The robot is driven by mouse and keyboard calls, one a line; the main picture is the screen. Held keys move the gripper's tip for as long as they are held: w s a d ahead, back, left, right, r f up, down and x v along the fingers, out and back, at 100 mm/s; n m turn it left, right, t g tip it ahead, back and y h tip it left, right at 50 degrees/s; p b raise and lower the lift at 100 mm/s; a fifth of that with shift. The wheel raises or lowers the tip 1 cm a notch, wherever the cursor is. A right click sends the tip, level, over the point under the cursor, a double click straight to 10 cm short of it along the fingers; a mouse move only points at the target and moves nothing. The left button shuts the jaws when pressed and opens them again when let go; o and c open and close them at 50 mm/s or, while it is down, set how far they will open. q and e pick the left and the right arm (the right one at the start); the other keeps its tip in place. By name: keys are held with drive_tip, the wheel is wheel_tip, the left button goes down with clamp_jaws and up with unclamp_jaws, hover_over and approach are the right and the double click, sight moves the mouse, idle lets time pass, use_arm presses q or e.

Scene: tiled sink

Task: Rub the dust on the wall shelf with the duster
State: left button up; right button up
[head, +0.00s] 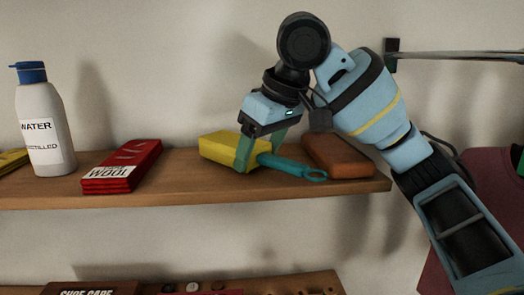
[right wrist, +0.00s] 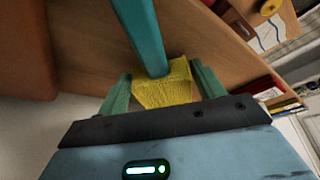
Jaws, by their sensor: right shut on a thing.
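The duster has a yellow head (head: 222,148) and a teal handle (head: 292,167). It lies on or just above the wooden wall shelf (head: 225,190), its handle pointing right. My right gripper (head: 252,153) reaches down from above and is shut on the duster, near where head and handle meet. In the right wrist view the yellow head (right wrist: 165,88) sits between the green fingers, and the handle (right wrist: 140,30) runs up past the top edge. I cannot make out any dust on the shelf. My left gripper is not in view.
A brown block (head: 338,157) lies right of the duster, close to the handle. A lower shelf (head: 315,284) holds a shoe care box (head: 92,289). A metal rod (head: 450,56) is at upper right.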

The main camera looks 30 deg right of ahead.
drive_tip(key=shift+w+a+f, duration=0.15)
drive_tip(key=shift+w+f, duration=0.05)
drive_tip(key=shift+f, duration=0.4)
wheel_tip(320, 180, up, 2)
drive_tip(key=shift+s, duration=0.15)
drive_tip(key=r, duration=0.1)
drive_tip(key=w+r, duration=0.1)
drive_tip(key=r, duration=0.1)
drive_tip(key=shift+a+r, duration=0.15)
drive_tip(key=shift+a, duration=0.05)
drive_tip(key=shift+s+d+r, duration=0.2)
drive_tip(key=shift+s+r, duration=0.1)
drive_tip(key=shift+r, duration=0.25)
drive_tip(key=shift+w, duration=0.1)
drive_tip(key=shift+r, duration=1.6)
